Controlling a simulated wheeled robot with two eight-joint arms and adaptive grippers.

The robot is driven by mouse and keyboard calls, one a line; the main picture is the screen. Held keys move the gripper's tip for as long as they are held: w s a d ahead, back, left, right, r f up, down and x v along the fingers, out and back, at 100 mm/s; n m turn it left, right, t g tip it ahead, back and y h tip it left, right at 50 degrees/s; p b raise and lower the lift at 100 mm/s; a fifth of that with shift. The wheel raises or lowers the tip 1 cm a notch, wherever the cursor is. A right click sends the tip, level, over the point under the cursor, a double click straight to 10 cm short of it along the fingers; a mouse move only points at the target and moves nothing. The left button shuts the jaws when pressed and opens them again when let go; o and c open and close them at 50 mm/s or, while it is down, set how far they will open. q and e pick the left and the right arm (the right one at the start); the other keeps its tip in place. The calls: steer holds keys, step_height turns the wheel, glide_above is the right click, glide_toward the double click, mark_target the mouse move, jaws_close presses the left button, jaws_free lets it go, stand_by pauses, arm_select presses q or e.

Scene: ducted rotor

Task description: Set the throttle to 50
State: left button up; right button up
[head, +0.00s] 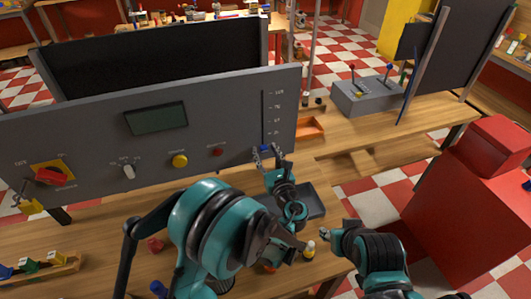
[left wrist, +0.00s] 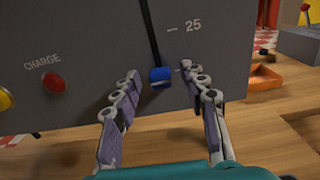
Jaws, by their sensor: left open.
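The throttle is a vertical dark slot (head: 264,115) on the right part of the grey panel (head: 85,125), with a number scale beside it. The knob also shows in the left wrist view (left wrist: 160,78). My left gripper (head: 268,154) is open, with its fingertips on either side of the knob; contact cannot be told. My right gripper (head: 324,230) is low at the right, away from the panel, its jaws unclear.
The panel also carries a red charge button (left wrist: 54,83), a yellow button (head: 180,161), a white switch (head: 128,171) and a red-handled switch (head: 50,177). An orange tray (head: 311,128) and a grey lever box (head: 366,95) stand to the right. Small bottles are near my right gripper.

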mark_target(262, 121)
arm_select(q)
steer(key=shift+w, duration=0.2)
jaws_close()
step_height(262, 121, up, 10)
steer(key=p, duration=0.5)
steer(key=shift+r, duration=0.1)
jaws_free()
steer(key=shift+s, duration=0.1)
